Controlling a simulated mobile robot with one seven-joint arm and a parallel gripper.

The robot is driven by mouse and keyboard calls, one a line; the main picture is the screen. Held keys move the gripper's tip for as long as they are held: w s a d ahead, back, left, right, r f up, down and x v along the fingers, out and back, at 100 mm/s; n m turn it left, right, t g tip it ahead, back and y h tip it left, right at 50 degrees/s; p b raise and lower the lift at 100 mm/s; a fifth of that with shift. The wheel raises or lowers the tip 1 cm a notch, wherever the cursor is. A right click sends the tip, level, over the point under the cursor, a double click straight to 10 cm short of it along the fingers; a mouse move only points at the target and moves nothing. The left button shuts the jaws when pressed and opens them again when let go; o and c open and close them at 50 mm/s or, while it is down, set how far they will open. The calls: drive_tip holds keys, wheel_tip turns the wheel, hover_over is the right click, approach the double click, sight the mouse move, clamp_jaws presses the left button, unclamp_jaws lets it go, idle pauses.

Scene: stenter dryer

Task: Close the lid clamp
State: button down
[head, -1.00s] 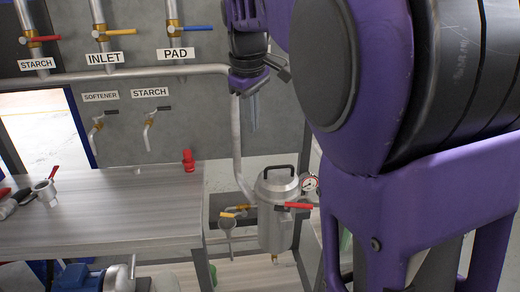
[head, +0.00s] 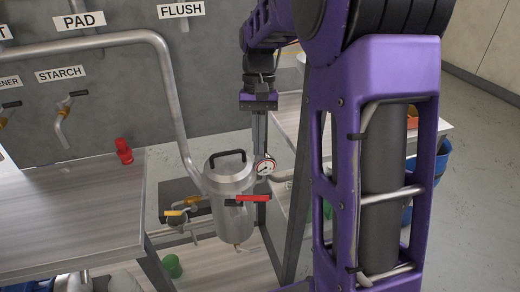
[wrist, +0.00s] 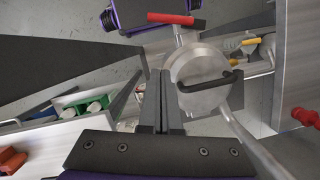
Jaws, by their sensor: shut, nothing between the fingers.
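A steel pot (head: 230,215) stands upright with its round lid (head: 232,173) seated on top and a black handle (head: 228,155) across it. A red-handled lever (head: 252,198) sticks out sideways just below the rim. It looks like the clamp, but I cannot tell for sure. My gripper (head: 259,147) points down at the right of the lid, near the pressure gauge (head: 264,166). In the wrist view the lid (wrist: 203,95) is right of my shut, empty fingers (wrist: 162,75), and the red lever (wrist: 170,19) lies beyond the tips. Contact cannot be told.
A bent pipe (head: 172,100) passes close to the pot's left. Yellow-handled valves (head: 185,205) sit beside it. A grey worktop (head: 70,210) with a red fitting (head: 123,150) is at the left. Another table (head: 290,125) stands behind my arm.

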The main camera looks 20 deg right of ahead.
drive_tip(key=s+a+f+b, duration=0.1)
drive_tip(key=s+f, duration=0.4)
drive_tip(key=f, duration=0.2)
drive_tip(key=shift+s+a+b, duration=0.3)
drive_tip(key=shift+a, duration=0.1)
